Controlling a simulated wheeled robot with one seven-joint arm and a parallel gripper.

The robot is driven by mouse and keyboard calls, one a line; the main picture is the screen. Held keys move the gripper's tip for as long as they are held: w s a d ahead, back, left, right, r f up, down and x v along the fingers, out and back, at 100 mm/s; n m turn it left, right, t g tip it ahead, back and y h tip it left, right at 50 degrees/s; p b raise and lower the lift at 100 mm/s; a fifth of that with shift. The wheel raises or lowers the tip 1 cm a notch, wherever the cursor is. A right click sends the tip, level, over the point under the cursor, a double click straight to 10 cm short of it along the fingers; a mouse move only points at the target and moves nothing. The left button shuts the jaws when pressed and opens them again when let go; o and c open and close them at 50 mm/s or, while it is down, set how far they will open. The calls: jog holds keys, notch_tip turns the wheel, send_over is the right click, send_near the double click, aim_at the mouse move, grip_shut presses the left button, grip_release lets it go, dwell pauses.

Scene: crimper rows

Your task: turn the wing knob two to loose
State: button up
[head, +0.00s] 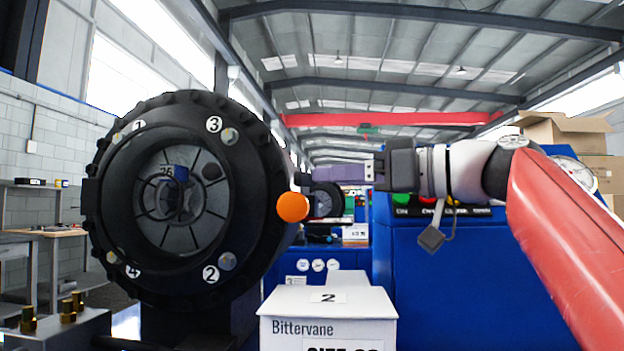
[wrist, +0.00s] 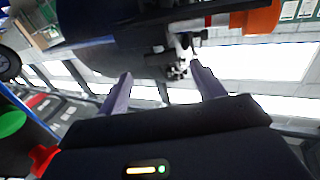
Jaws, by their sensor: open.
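A large black ring-shaped crimper head (head: 188,112) fills the left of the head view, with round labels 1 to 4 on its face. A small grey round fitting (head: 228,261) sits beside label 2; I cannot tell whether it is wing knob two. My gripper (head: 312,175) is open, pointing left at the head's right side, above an orange cylinder (head: 292,207). In the wrist view the lilac fingers (wrist: 160,70) are apart, and a small grey-and-black fitting (wrist: 180,55) shows beyond and between them. I cannot tell its number or whether the fingers touch it.
A white box (head: 328,312) marked 2 stands below my gripper. A blue cabinet (head: 470,285) stands behind my arm. Brass fittings (head: 68,310) stand at lower left. Cardboard boxes (head: 565,130) are at far right. The orange cylinder also shows in the wrist view (wrist: 262,20).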

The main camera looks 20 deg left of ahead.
aim_at(309, 178)
jog(key=a, duration=0.3)
jog(key=a+p, duration=0.1)
jog(key=a, duration=0.2)
jog(key=shift+w+a, duration=0.2)
jog(key=shift+a, duration=0.05)
